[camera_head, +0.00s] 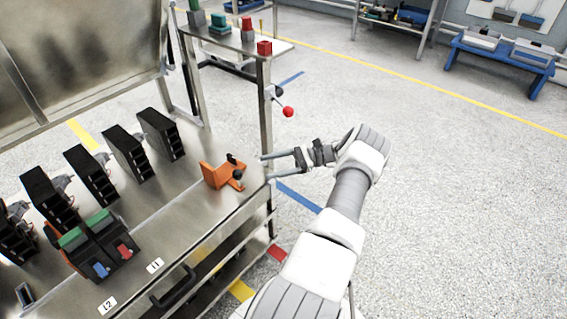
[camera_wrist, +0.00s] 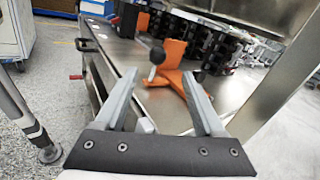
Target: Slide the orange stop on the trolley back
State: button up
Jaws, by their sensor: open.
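The orange stop (camera_head: 217,175) sits at the right end of the metal trolley top (camera_head: 190,205) in the head view, with a dark knob on it. My gripper (camera_head: 264,168) is just to the right of the stop, beyond the trolley's end, with its fingers pointing at it. In the wrist view the orange stop (camera_wrist: 176,78) and its black ball knob lie ahead of my gripper (camera_wrist: 160,85). The two fingers are apart with nothing between them that I can see gripped. Whether a finger touches the stop is unclear.
Several black breakers (camera_head: 128,153) stand in a row along the trolley's back. Units with green and red tops (camera_head: 100,243) stand at its front left. A metal post (camera_head: 264,115) and a red-ball lever (camera_head: 287,111) rise near the stop. Open floor lies right.

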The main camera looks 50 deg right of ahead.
jog(key=shift+v, duration=1.9)
jog(key=shift+a, duration=0.1)
